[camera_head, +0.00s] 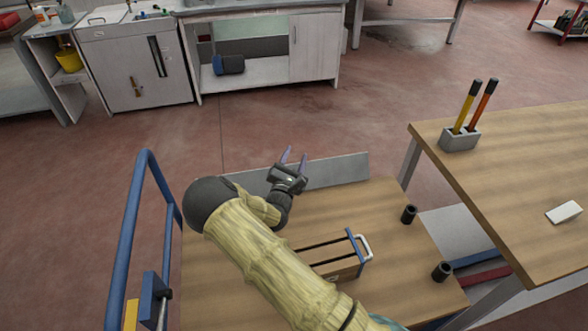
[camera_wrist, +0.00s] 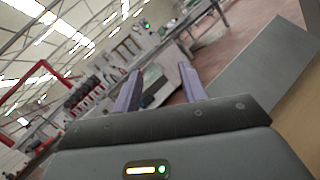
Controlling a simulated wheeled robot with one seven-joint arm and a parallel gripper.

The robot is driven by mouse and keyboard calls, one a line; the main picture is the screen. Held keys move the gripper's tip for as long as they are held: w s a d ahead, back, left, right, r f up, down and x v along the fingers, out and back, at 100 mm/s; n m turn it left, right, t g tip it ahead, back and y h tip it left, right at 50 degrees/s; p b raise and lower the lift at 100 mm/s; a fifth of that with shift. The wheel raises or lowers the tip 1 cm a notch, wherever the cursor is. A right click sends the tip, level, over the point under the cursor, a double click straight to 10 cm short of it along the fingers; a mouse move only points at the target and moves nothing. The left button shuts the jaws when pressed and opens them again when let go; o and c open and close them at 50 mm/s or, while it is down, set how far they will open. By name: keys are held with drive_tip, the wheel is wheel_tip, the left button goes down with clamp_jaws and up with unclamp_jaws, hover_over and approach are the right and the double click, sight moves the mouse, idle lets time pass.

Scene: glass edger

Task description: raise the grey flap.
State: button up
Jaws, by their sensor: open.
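The grey flap (camera_head: 338,171) is a long flat panel along the far edge of the wooden-topped cart (camera_head: 400,262). My arm and gripper hide part of it in the head view, and I cannot tell its exact angle. It also shows at the right of the wrist view (camera_wrist: 255,78), beside a strip of wood. My gripper (camera_head: 294,158) is open and empty, its two purple fingers pointing away over the flap's far side. In the wrist view the fingers (camera_wrist: 160,72) are apart with nothing between them. I see no contact with the flap.
On the cart are a slotted wooden box (camera_head: 340,268) with a blue bar and white handle, and two black cylinders (camera_head: 408,214) (camera_head: 441,271). A blue rail (camera_head: 128,235) rises at the left. A wooden table (camera_head: 520,160) stands right. Open floor lies beyond the flap.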

wheel_tip(320, 180, up, 2)
drive_tip(key=shift+r, duration=0.1)
